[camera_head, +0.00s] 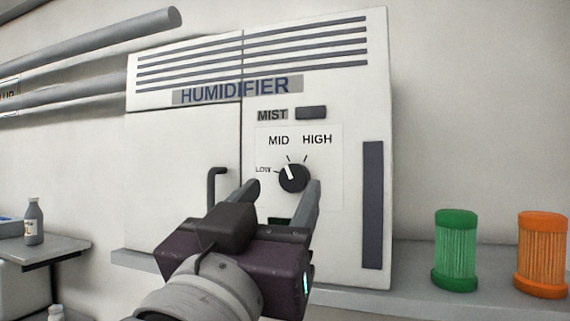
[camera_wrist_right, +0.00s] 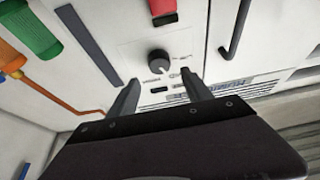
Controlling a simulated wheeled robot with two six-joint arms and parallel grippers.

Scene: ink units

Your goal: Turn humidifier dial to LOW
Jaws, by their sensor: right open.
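The humidifier (camera_head: 190,145) is a white cabinet with a dark round dial (camera_head: 295,183) on its front panel. The dial's white pointer leans up and slightly left, toward the MID mark. LOW is printed at the dial's left, MID above it and HIGH at the upper right. My right gripper (camera_head: 283,184) is open, its two fingers pointing at the panel on either side of the dial. In the right wrist view, the dial (camera_wrist_right: 159,61) shows just beyond the open, empty fingertips (camera_wrist_right: 160,76); contact is not visible. My left gripper is not in view.
A green filter (camera_head: 456,250) and an orange filter (camera_head: 542,255) stand on the grey ledge (camera_head: 415,265) to the right. A cabinet door handle (camera_head: 212,187) is left of the dial. A bottle (camera_head: 34,222) stands on a side table at far left. Grey pipes (camera_head: 90,45) run along the upper left.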

